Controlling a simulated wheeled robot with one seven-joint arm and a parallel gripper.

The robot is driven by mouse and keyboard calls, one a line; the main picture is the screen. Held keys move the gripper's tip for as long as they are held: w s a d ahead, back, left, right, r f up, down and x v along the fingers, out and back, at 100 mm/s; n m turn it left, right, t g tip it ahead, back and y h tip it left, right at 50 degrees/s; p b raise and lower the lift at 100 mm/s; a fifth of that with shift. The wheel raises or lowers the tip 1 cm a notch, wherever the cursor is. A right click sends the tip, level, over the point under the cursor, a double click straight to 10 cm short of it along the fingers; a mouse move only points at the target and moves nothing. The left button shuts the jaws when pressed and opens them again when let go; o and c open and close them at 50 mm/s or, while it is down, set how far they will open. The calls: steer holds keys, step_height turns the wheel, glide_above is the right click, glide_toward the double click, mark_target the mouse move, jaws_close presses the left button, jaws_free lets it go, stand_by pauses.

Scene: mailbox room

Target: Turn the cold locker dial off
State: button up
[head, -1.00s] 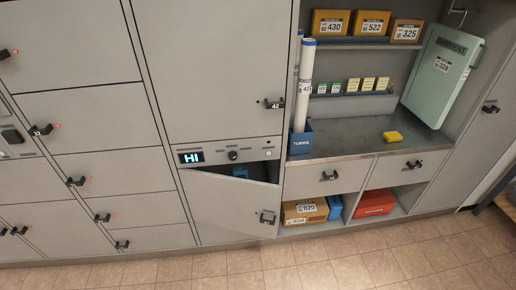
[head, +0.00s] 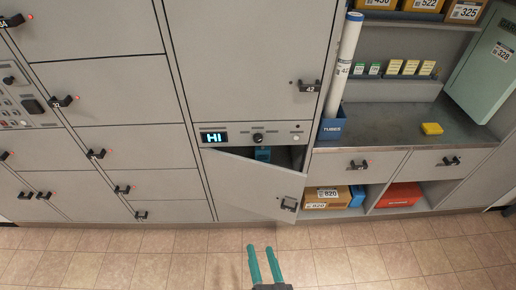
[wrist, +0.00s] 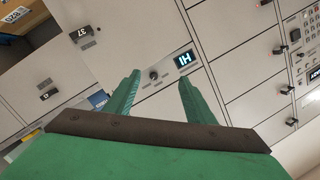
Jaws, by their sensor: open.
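The cold locker dial (head: 258,138) is a small black knob on a light panel strip, to the right of a display (head: 213,138) that reads "HI". Below the strip, the locker door (head: 250,185) hangs partly open, with a blue item (head: 263,154) inside the gap. My gripper (head: 265,262) is low in the head view, in front of the lockers, open and empty. In the wrist view the dial (wrist: 154,75) shows between the two green fingers (wrist: 157,92), with the display (wrist: 183,60) behind the right finger's tip. The fingers are apart from the dial.
Closed locker 42 (head: 255,60) is above the panel. To the right, a counter (head: 385,125) holds a blue tubes box (head: 332,124) with a tall white tube and a yellow item (head: 431,129). The tiled floor (head: 130,255) in front is clear.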

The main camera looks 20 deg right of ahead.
steer(key=w+d+r+m+h, duration=0.1)
steer(key=w+d+m, duration=0.25)
steer(key=w, duration=0.35)
steer(key=w+d+r+m+h, duration=0.1)
steer(key=w+d+m, duration=0.1)
steer(key=w+m, duration=0.35)
steer(key=m+h, duration=0.2)
steer(key=m, duration=0.8)
glide_toward(258, 141)
steer(key=shift+t, duration=0.3)
steer(key=x, duration=0.8)
steer(key=shift+d+f, duration=0.1)
steer(key=shift+f, duration=0.1)
steer(key=c, duration=1.1)
